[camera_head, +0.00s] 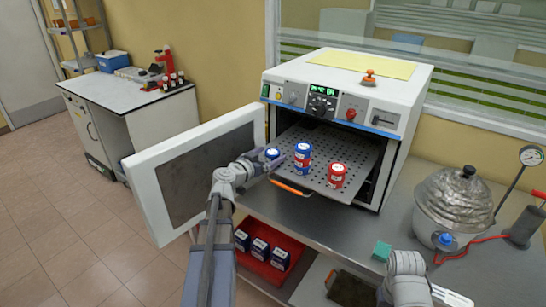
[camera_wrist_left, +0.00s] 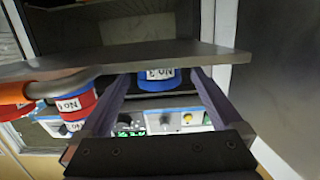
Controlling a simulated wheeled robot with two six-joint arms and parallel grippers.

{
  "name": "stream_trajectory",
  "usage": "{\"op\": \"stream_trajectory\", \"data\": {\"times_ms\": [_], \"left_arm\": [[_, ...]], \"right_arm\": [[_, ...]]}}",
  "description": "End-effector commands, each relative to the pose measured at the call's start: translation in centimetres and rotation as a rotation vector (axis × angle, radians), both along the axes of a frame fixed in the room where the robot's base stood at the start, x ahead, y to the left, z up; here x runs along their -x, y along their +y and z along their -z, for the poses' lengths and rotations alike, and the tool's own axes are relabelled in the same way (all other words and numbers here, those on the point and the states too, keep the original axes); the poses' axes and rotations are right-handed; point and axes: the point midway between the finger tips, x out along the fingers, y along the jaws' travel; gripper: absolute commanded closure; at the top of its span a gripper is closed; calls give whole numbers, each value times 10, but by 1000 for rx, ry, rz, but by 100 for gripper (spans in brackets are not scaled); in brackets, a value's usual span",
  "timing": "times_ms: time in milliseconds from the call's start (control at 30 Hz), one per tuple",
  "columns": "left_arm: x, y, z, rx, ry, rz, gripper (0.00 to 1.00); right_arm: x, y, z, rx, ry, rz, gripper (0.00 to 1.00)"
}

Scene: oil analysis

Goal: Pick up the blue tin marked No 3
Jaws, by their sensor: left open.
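A blue tin (camera_head: 272,154) stands at the left front of the perforated oven tray (camera_head: 320,150). In the left wrist view, which looks upside down, this blue tin (camera_wrist_left: 160,78) shows a white label reading No 3. My left gripper (camera_head: 262,162) is open at it; its two fingers (camera_wrist_left: 160,95) appear on either side of the tin in the wrist view. Whether they touch it I cannot tell. A blue-and-red stack of tins (camera_head: 302,155) and a red tin (camera_head: 337,176) stand to its right on the tray.
The oven (camera_head: 345,95) is open, its door (camera_head: 195,165) swung left beside my left arm. The tray has an orange handle (camera_head: 290,188).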

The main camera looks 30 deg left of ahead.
Motion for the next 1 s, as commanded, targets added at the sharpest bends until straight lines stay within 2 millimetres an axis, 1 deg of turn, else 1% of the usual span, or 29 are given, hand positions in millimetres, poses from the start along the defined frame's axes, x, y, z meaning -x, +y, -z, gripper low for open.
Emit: {"op": "stream_trajectory", "data": {"times_ms": [167, 267, 433, 533, 767, 1000], "left_arm": [[-4, 0, 1, 0, 0, 0, 0], [-14, -1, 4, 0, 0, 0, 0], [-40, -3, 9, 0, 0, 1, 0], [-50, -4, 10, 0, 0, 1, 0], [-51, -5, 9, 0, 0, 0, 0], [-51, -5, 9, 0, 0, 0, 26]], "right_arm": [[0, 0, 1, 0, 0, 0, 50], [0, 0, 4, 0, 0, 0, 50], [0, 0, 9, 0, 0, 0, 50], [0, 0, 10, 0, 0, 0, 50], [0, 0, 9, 0, 0, 0, 50], [0, 0, 9, 0, 0, 0, 50]]}}
